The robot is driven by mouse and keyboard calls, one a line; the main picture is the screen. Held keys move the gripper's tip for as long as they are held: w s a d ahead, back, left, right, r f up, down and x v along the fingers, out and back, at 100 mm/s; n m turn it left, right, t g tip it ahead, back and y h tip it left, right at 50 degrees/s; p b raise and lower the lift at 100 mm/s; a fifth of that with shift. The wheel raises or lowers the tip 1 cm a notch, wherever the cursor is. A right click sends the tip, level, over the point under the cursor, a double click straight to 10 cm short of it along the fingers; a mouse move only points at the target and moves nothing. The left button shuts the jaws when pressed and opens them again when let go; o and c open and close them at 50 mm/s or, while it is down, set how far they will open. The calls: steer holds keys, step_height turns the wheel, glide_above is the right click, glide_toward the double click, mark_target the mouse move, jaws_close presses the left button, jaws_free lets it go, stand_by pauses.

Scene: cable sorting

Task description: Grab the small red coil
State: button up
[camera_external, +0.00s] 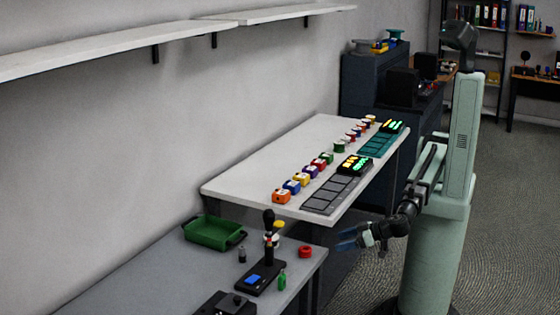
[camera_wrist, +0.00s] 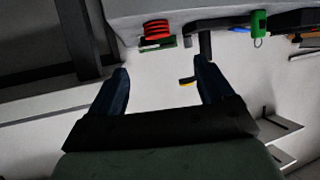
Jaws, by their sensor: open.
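The small red coil (camera_external: 305,251) lies near the right edge of the grey table in the external view. In the wrist view the red coil (camera_wrist: 157,31) shows at the top, ahead of the fingers and left of the middle between them. My gripper (camera_external: 352,241) is to the right of the grey table's edge in the external view, apart from the coil. Its two blue fingers are spread with nothing held between them, as the wrist view shows (camera_wrist: 163,82).
The grey table (camera_external: 150,270) also holds a green bin (camera_external: 213,232), a black stand (camera_external: 262,276), a green tagged item (camera_external: 282,280) and a yellow-white coil (camera_external: 278,228). A white table (camera_external: 240,187) with several coloured blocks stands behind. The table edge lies between my gripper and the coil.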

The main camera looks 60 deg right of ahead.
glide_toward(310, 249)
steer(key=a+x, duration=0.1)
steer(key=x, duration=0.3)
steer(key=shift+d+x, duration=0.25)
steer(key=shift+x, duration=1.25)
steer(key=shift+d+x, duration=0.2)
steer(key=shift+x, duration=1.35)
steer(key=shift+w, duration=0.1)
steer(key=c, duration=1.2)
